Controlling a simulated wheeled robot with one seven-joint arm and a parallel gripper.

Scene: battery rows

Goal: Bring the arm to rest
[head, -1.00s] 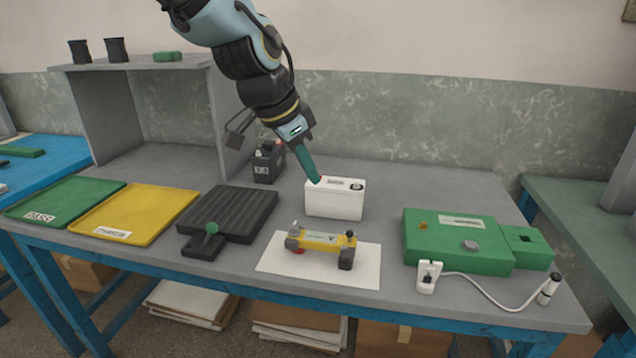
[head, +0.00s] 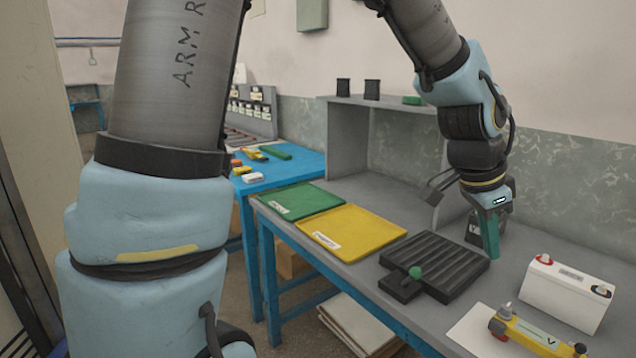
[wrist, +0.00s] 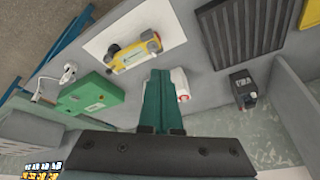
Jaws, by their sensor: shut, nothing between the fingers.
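My gripper (head: 491,238) shows in the head view at the upper right, pointing down above the grey bench, with its green fingers together and nothing between them. In the wrist view the shut fingers (wrist: 158,98) reach over the bench, partly covering the white battery (wrist: 181,84). In the head view the white battery (head: 566,294) stands to the right of my gripper, apart from it. A dark battery (head: 473,232) is partly hidden behind my gripper; it also shows in the wrist view (wrist: 244,91).
A black ribbed tray (head: 440,262), a yellow tray (head: 375,222) and a green tray (head: 300,198) lie along the bench. A yellow device (head: 528,336) sits on a white sheet. A grey shelf (head: 345,150) stands behind. The green box (wrist: 90,95) shows in the wrist view.

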